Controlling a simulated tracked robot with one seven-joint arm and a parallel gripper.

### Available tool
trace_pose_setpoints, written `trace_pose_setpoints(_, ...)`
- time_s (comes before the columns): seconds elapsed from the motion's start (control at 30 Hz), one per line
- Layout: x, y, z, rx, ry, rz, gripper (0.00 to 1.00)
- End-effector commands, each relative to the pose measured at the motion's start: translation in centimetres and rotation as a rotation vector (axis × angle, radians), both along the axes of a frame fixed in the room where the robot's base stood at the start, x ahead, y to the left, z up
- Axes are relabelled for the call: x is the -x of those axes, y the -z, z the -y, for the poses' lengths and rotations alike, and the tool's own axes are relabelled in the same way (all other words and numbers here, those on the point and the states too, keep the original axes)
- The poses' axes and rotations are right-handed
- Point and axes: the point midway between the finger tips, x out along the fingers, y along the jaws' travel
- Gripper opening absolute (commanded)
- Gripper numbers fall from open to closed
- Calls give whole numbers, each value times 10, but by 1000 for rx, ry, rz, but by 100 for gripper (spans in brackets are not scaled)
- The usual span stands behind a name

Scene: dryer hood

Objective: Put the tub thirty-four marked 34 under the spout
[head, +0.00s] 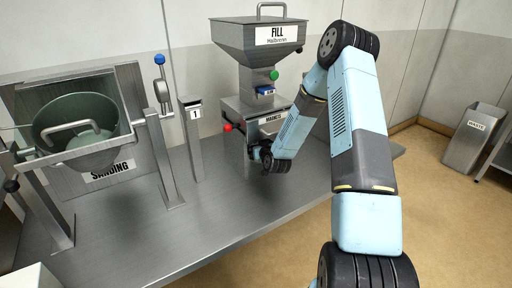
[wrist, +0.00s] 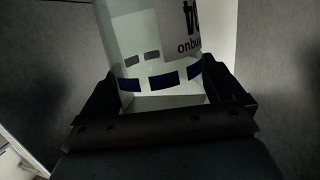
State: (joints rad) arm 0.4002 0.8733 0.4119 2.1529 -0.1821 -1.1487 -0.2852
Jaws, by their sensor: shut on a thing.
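In the wrist view my gripper (wrist: 160,88) is shut on a pale tub (wrist: 145,45) with dark blue patches around its lower part. A white label on the tub shows cut-off dark characters and "onbu"; I cannot read a full number. In the head view my gripper end (head: 262,152) is at the front of the fill machine, below the FILL hopper (head: 258,45). My arm hides most of this spot, so the tub is not clearly seen there. The spout is not clearly visible, and I cannot tell whether the tub is under it.
The machine's MAGNETS box (head: 255,115) has a red knob (head: 227,127) at left. A post marked 1 (head: 193,113) stands left of it on the steel bench (head: 215,200). A SANDING drum (head: 75,130) in a frame stands farther left. A WASTE bin (head: 475,135) is at far right.

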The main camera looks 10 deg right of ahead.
Motion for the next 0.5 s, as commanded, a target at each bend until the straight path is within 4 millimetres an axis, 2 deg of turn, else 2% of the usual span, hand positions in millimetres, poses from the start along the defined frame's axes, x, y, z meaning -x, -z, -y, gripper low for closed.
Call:
trace_pose_setpoints(0.07,-13,0,-1,-1,1,2,66)
trace_pose_setpoints(0.1,-11,8,-1,-2,1,-2,66)
trace_pose_setpoints(0.2,-10,15,-1,-2,1,-1,66)
trace_pose_setpoints(0.5,-10,16,-1,-1,1,0,66)
